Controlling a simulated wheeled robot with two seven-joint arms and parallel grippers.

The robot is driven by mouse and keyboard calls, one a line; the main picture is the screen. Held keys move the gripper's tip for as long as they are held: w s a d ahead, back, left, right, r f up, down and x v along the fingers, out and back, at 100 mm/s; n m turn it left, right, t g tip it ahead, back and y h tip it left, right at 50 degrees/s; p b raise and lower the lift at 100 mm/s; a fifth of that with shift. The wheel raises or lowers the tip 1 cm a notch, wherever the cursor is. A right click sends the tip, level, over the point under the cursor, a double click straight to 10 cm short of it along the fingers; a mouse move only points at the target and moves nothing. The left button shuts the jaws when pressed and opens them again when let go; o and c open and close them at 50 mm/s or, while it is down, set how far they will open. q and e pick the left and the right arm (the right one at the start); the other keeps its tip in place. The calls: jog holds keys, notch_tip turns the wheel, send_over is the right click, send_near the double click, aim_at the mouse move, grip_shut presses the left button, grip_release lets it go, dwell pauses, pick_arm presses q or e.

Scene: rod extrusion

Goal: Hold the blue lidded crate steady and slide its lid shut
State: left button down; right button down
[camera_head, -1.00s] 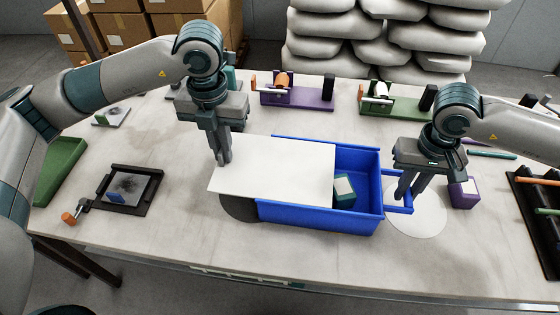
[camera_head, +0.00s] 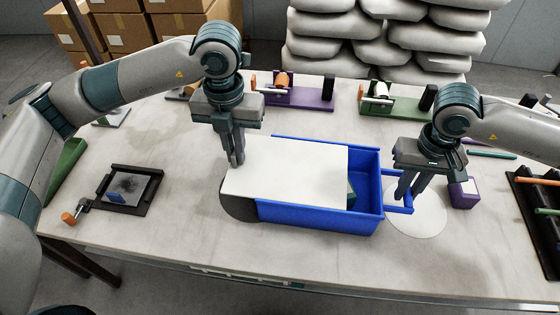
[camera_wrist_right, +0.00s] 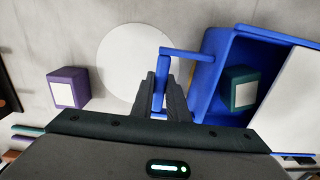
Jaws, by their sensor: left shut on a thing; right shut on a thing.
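The blue crate (camera_head: 320,218) stands on the table with its right part open. Its white lid (camera_head: 290,172) covers the left and middle and sticks out past the crate's left end. My left gripper (camera_head: 237,160) is shut on the lid at its left edge. My right gripper (camera_head: 404,192) is shut on the blue handle (camera_head: 400,207) at the crate's right end; in the right wrist view the fingers close around the handle (camera_wrist_right: 162,82).
A purple block (camera_head: 464,194) stands right of my right gripper. A white disc (camera_head: 425,213) and a dark disc (camera_head: 238,208) lie flat by the crate's ends. A black tray (camera_head: 130,188) lies left. Purple (camera_head: 310,98) and green (camera_head: 392,102) fixtures stand behind.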

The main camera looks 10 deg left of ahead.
aim_at(270, 165)
pick_arm(q)
jog(key=shift+d, duration=3.65)
jog(key=c, duration=1.8)
grip_release()
